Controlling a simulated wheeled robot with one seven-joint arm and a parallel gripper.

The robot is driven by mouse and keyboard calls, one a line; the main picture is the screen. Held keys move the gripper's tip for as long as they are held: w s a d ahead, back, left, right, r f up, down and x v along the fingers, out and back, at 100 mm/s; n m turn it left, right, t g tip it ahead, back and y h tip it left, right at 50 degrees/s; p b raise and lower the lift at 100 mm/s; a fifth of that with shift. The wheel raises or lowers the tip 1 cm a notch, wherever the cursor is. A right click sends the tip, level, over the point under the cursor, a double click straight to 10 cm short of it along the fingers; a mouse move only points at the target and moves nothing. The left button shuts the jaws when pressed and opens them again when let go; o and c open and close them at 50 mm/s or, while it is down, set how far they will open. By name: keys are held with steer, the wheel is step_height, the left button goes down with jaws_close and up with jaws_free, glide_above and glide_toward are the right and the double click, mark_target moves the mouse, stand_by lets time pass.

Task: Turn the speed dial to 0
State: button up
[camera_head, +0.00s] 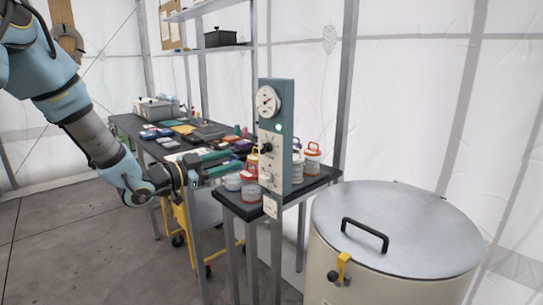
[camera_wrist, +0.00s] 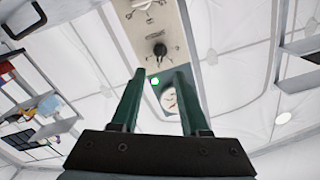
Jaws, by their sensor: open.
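A tall grey-blue control panel (camera_head: 287,165) stands upright at the table's near end. On its light face is a black knob with marks around it (camera_head: 266,148), which looks like the speed dial; its setting is too small to read. My gripper (camera_head: 231,164) is open and empty, left of the panel at about knob height, its green fingers pointing at the face. In the wrist view the panel is upside down. The knob (camera_wrist: 160,50) shows just past my fingertips (camera_wrist: 161,74), apart from them.
The panel also has a round gauge (camera_head: 266,101), a lit green lamp (camera_head: 278,127) and a lower control (camera_head: 265,179). Orange-lidded jars (camera_head: 312,160) stand behind it. A large lidded drum (camera_head: 397,226) is at right. A cluttered dark bench (camera_head: 205,133) lies behind my gripper.

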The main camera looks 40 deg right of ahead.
mark_target(261, 150)
steer(key=d+p, duration=0.1)
steer(key=d, duration=0.2)
steer(key=d+p, duration=0.1)
steer(key=d, duration=0.3)
steer(key=d+p, duration=0.1)
steer(key=d, duration=0.2)
steer(key=shift+s+d+p, duration=0.25)
steer(key=shift+s+p, duration=0.05)
steer(key=shift+p, duration=0.05)
jaws_close()
